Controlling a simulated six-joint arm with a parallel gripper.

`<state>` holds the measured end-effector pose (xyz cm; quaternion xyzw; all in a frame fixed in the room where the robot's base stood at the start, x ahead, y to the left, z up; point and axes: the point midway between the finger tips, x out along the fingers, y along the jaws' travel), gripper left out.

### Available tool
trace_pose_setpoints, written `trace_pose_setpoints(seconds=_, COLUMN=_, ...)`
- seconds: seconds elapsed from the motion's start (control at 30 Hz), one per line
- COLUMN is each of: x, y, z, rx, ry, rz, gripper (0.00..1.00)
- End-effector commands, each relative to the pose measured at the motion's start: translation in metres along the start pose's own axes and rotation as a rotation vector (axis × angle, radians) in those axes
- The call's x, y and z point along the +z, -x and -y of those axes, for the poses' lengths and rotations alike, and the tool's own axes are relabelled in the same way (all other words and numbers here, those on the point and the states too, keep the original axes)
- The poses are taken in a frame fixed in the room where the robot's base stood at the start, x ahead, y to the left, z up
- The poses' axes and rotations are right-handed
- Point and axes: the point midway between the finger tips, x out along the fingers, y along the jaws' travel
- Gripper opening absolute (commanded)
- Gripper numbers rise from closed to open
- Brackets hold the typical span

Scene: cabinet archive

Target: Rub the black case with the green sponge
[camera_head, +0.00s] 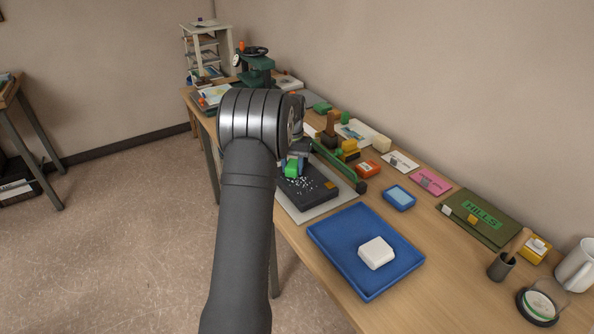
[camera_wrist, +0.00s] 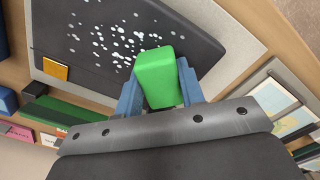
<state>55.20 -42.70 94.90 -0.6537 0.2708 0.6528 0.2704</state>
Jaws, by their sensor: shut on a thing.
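The black case (camera_head: 312,194) lies flat on a light sheet on the wooden table, with white specks scattered on its top and an orange-yellow square near one corner. It fills the top of the wrist view (camera_wrist: 75,50), where the specks lie just beyond the sponge. The green sponge (camera_head: 292,168) is a bright block between the blue fingers of my gripper (camera_wrist: 158,88). My gripper is shut on the sponge, over the speckled part of the case. I cannot tell whether the sponge touches the case.
A blue tray (camera_head: 325,245) with a white block (camera_head: 376,252) stands in front of the case. A long green bar (camera_head: 335,163) with a dark knob runs close behind it. A small blue box (camera_head: 399,198) and an orange box (camera_head: 367,170) are to the right.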

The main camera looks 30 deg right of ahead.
Motion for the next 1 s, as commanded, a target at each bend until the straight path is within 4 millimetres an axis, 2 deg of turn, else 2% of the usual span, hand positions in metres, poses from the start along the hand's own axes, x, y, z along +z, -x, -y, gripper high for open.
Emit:
trace_pose_setpoints(seconds=0.17, x=-0.007, y=0.003, z=0.007, rx=0.0, ry=-0.001, rz=0.0, gripper=0.11)
trace_pose_setpoints(seconds=0.27, x=-0.007, y=0.028, z=0.007, rx=-0.001, ry=-0.001, rz=-0.004, gripper=0.11)
trace_pose_setpoints(seconds=0.8, x=-0.007, y=0.074, z=0.007, rx=0.0, ry=0.0, rz=-0.001, gripper=0.11)
trace_pose_setpoints(seconds=1.0, x=-0.007, y=0.083, z=0.007, rx=0.0, ry=0.0, rz=0.0, gripper=0.11)
